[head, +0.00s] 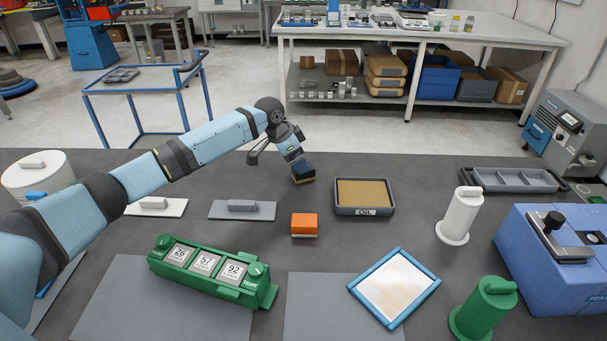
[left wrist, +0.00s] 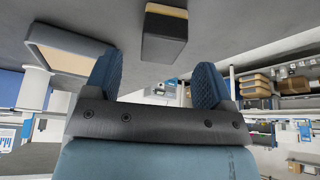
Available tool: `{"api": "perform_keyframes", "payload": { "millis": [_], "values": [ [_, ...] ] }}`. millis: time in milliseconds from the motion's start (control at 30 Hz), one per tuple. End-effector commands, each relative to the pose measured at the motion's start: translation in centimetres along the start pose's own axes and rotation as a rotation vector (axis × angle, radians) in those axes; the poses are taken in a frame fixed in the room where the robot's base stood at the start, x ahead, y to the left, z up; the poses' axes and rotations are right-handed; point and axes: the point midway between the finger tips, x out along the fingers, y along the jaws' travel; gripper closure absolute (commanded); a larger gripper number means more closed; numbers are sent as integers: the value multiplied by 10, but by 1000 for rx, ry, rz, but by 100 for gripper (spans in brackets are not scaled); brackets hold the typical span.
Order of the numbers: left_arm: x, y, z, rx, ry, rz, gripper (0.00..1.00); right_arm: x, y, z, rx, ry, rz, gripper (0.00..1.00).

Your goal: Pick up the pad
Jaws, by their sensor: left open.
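The pad appears to be a dark block with a tan layer (head: 304,179), on the dark table left of the OIL tray. It also shows in the left wrist view (left wrist: 163,38), just beyond the fingertips and roughly between them, with clear space around it. My left gripper (head: 299,162) reaches down at the pad in the head view and partly hides it. In the left wrist view the blue fingers of my left gripper (left wrist: 157,70) are spread, with nothing between them. My right gripper is not in view.
The OIL tray (head: 342,209) stands close to the right of the pad. An orange block (head: 305,223) lies nearer. A green counter box (head: 213,275), a blue-framed panel (head: 395,287) and a white handled cylinder (head: 460,216) stand around. Bare table lies behind the pad.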

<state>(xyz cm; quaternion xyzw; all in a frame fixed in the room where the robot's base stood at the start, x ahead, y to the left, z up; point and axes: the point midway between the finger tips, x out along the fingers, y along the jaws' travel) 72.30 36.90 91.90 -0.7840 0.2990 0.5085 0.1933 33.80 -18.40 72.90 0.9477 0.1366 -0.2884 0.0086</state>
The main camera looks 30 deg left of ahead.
Motion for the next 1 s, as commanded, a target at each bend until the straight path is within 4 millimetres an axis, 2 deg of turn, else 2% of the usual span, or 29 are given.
{"api": "perform_keyframes", "payload": {
  "millis": [167, 433, 667, 700, 933, 1000],
  "values": [
    [11, 0, 0, 0, 0, 0, 23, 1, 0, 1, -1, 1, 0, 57],
    [50, -1, 1, 0, -1, 0, 23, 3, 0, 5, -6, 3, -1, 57],
    [54, 0, 0, 1, 0, -1, 23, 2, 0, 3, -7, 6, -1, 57],
    [54, 0, 0, 1, 0, -1, 26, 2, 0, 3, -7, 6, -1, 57],
    [54, -1, 1, 1, 0, -1, 78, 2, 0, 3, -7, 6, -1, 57],
    [53, -1, 0, 0, 0, -1, 82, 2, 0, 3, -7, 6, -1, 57]
  ]
}}
